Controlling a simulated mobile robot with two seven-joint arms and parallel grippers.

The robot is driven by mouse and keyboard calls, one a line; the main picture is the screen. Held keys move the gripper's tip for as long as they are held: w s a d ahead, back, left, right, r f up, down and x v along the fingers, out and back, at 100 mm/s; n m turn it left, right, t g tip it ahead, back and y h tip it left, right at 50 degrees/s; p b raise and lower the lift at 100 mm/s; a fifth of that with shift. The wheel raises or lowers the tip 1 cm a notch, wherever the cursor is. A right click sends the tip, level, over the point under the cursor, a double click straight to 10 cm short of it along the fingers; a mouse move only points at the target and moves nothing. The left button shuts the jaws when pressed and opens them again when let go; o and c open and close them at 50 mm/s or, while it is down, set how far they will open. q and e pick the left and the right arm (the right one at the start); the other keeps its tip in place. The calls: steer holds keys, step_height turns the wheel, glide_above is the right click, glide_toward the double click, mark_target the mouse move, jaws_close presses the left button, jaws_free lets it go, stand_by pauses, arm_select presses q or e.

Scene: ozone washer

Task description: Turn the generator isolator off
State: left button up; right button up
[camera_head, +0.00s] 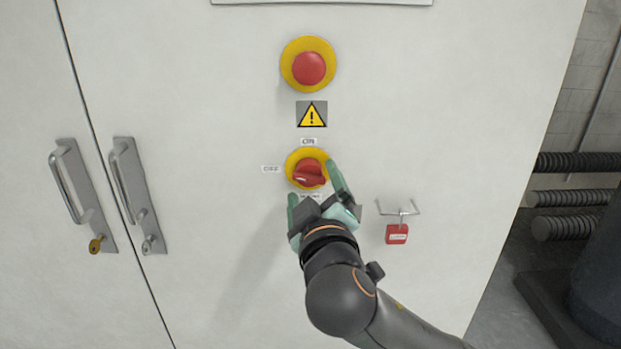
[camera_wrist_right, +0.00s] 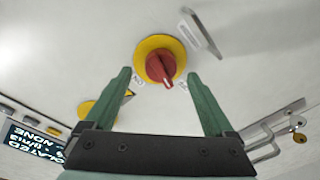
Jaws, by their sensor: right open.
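The isolator is a red rotary handle (camera_head: 309,174) on a round yellow plate, on the white cabinet front. Small labels sit above it and to its left; a lower one is partly hidden by my gripper. My right gripper (camera_head: 312,181) is open, its two green fingers pointing at the handle from below. In the right wrist view, the isolator handle (camera_wrist_right: 160,68) shows just beyond and between the fingertips (camera_wrist_right: 158,75), with no clear contact. The handle has a white mark near one end. My left gripper is not in view.
A red mushroom button (camera_head: 309,68) on yellow and a warning sign (camera_head: 311,115) are above the isolator. A red padlock (camera_head: 397,234) hangs on a bracket to its right. Door handles (camera_head: 80,195) with keys protrude at left. Dark ribbed pipes (camera_head: 575,196) stand beyond the cabinet's right edge.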

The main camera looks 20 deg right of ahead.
mark_target(310, 180)
steer(key=shift+w+d, duration=0.2)
steer(key=shift+w, duration=0.65)
steer(key=shift+w+d, duration=0.15)
steer(key=shift+w, duration=0.65)
steer(key=c, duration=1.4)
steer(key=p, duration=0.1)
steer(key=n+p, duration=0.1)
steer(key=p, duration=0.1)
steer(key=shift+r+n, duration=0.25)
steer(key=shift+n, duration=0.05)
steer(key=shift+f+n+p, duration=0.2)
steer(key=shift+n+p, duration=0.3)
steer(key=shift+n, duration=0.1)
